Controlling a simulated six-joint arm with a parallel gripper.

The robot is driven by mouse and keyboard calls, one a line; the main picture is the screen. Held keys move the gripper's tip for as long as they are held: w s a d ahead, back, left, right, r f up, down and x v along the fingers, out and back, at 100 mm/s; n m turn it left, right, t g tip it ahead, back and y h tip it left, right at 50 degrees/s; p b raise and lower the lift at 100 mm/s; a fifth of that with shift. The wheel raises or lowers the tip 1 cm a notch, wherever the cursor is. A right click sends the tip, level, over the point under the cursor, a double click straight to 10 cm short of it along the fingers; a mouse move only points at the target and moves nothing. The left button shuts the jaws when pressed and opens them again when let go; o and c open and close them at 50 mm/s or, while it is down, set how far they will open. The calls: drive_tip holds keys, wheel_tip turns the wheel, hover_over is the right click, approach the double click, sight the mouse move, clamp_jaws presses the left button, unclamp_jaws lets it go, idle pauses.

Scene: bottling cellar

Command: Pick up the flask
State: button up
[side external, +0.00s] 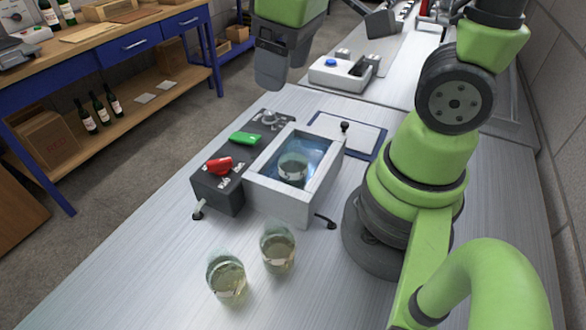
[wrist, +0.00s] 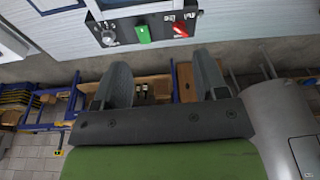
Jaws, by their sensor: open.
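A clear round vessel that looks like the flask (side external: 292,168) sits inside the open-topped, pale-framed bath (side external: 283,205) in the side view. Bluish water or glass surrounds it, and its lower part is hard to make out. My gripper (side external: 270,82) hangs above and behind the bath, well apart from the flask. In the wrist view my gripper (wrist: 161,72) has its two fingers spread wide with nothing between them. The flask does not show in the wrist view.
A dark control box (side external: 219,190) with red and green switches adjoins the bath's left side. Two glasses of pale liquid, one nearer (side external: 227,280) and one farther (side external: 278,250), stand in front. A white device with a blue button (side external: 331,66) stands behind. The bench's front left is clear.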

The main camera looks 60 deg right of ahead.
sight(294, 159)
drive_tip(key=f+n+g, duration=0.1)
drive_tip(key=f, duration=0.1)
drive_tip(key=w+f+n+g, duration=0.1)
drive_tip(key=f+n, duration=0.1)
drive_tip(key=f, duration=0.1)
drive_tip(key=d+f+n+g+h, duration=0.1)
drive_tip(key=f, duration=0.2)
drive_tip(key=shift+w+f+g, duration=0.2)
drive_tip(key=shift+w+g, duration=0.1)
drive_tip(key=shift+w, duration=0.05)
drive_tip(key=f, duration=0.4)
drive_tip(key=shift+s+d+f, duration=0.25)
drive_tip(key=shift+s+f, duration=0.05)
drive_tip(key=shift+s, duration=0.1)
drive_tip(key=f, duration=0.1)
drive_tip(key=s+f, duration=0.1)
drive_tip(key=f, duration=0.2)
drive_tip(key=shift+s+d+f, duration=0.15)
drive_tip(key=shift+s+d, duration=0.05)
drive_tip(key=shift+d, duration=0.05)
drive_tip(key=shift+f, duration=0.45)
drive_tip(key=shift+c, duration=0.4)
drive_tip(key=c, duration=0.7)
